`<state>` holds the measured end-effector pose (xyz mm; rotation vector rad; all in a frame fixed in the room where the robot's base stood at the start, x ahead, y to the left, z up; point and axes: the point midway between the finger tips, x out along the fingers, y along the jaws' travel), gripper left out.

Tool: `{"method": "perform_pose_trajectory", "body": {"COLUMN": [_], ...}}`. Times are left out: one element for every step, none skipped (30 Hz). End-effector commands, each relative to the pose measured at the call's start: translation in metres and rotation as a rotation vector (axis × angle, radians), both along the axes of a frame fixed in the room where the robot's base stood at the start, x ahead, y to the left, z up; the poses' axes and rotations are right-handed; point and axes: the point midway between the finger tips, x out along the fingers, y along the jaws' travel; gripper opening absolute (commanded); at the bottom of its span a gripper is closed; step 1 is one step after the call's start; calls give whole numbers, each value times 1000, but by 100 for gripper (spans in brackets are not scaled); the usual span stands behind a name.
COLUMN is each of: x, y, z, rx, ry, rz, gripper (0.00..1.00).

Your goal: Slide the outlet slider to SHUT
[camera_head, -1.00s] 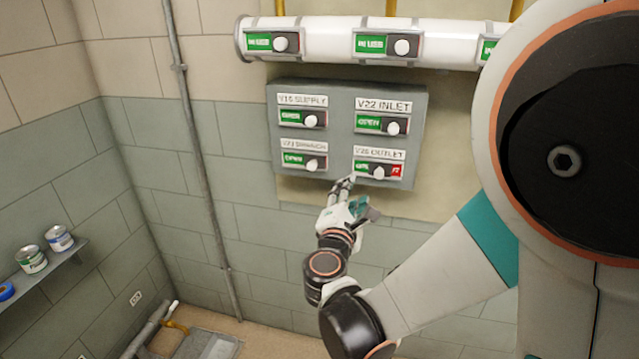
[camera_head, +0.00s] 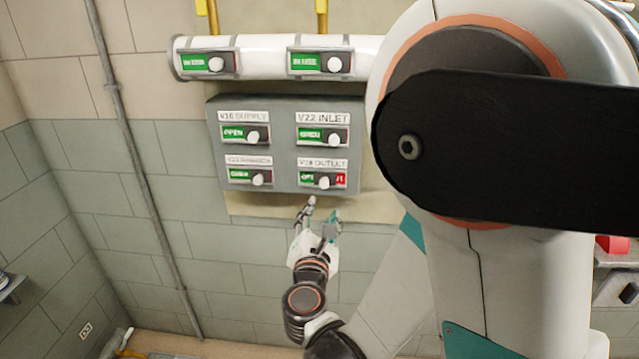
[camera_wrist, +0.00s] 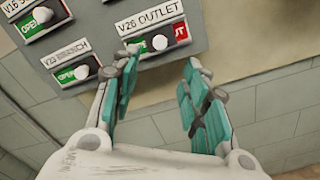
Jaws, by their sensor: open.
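The outlet slider (camera_head: 323,181) is at the lower right of the grey panel (camera_head: 284,190), under a label reading OUTLET. Its round white knob stands near the middle, with green showing on its left and red on its right. In the wrist view the outlet knob (camera_wrist: 160,42) also has green to its left and a red end to its right. My gripper (camera_head: 321,213) is open and empty, just below the panel and apart from the knob. In the wrist view my gripper (camera_wrist: 158,72) has its teal-padded fingers spread below the outlet slider.
Other sliders share the panel: the supply (camera_head: 246,134), the inlet (camera_head: 323,137) and the branch (camera_head: 250,177), each showing green left of its knob. A white pipe (camera_head: 265,63) with more sliders runs above. A vertical conduit (camera_head: 140,165) stands left. Wall below the panel is clear.

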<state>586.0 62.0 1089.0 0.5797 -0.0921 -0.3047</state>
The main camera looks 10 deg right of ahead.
Motion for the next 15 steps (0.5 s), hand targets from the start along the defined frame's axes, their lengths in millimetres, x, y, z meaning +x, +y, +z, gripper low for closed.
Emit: {"method": "perform_pose_trajectory", "body": {"x": [6,10,16,21,26,34,40,45,53,59,65,72,77,83,89], "y": [-2,-4,-6,-8,-9,-12,-14,-16,-18,-20,-22,-24,-26,-27,-29], "z": [-1,-1,-1,-1,-2,-2,-2,-2,-2,-3,-3,-3,-2,-3,-3], "rx": [1,1,2,2,2,3,3,3,3,3,3,4,4,4,4], "ry": [0,0,-1,-1,-1,-1,-1,0,-1,-1,-1,-1,-1,-1,-1], "rz": [-2,-4,-4,-4,-4,-4,-4,-4,-4,-4,-4,-4,-4,-4,-4], "gripper": [41,41,41,41,41,41,41,41,41,41,41,41,41,41,41]}}
